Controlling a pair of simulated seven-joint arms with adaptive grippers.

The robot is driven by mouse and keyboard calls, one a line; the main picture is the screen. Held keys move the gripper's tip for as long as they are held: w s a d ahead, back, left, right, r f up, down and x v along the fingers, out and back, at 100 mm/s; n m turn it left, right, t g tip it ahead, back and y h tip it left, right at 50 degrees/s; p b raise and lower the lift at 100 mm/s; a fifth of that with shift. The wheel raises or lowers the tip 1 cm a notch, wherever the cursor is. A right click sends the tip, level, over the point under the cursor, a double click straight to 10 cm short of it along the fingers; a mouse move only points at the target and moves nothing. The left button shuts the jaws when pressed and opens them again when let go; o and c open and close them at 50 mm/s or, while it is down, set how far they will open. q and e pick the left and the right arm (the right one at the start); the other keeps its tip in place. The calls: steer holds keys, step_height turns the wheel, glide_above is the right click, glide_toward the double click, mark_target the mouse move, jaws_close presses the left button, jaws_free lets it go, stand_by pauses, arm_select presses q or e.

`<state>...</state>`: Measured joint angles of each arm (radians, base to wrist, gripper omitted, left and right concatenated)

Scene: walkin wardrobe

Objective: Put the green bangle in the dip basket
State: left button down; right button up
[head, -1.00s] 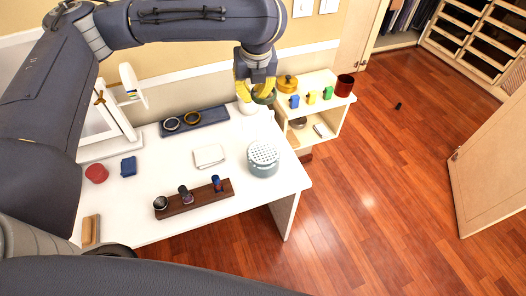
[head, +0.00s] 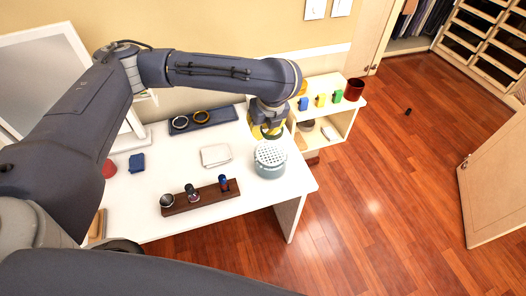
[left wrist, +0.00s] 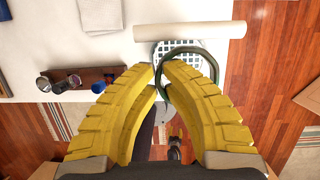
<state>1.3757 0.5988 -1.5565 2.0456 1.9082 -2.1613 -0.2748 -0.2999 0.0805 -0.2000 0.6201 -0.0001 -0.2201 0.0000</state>
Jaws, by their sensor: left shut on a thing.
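The green bangle (left wrist: 216,66) is a dark green ring held at the fingertips of my left gripper (left wrist: 160,76) in the left wrist view. The yellow fingers are shut on its near left side, and the ring stands out to the right. In the head view my left gripper (head: 267,133) is just behind the dip basket, and the bangle is hard to make out there. The dip basket (head: 270,155) is a white perforated basket in a blue-grey pot near the table's right edge. In the left wrist view the bangle overlaps the basket's white grid (left wrist: 180,60). My right gripper is not in view.
A white horizontal bar (left wrist: 190,31) lies beyond the basket in the left wrist view. A shelf (head: 345,108) stands right.

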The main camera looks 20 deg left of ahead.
mark_target(262, 155)
arm_select(q)
steer(key=shift+f, duration=5.2)
steer(key=shift+f, duration=0.15)
steer(key=c, duration=1.5)
jaws_free()
steer(key=shift+c, duration=0.2)
steer(key=v, duration=1.2)
steer(key=shift+r, duration=0.2)
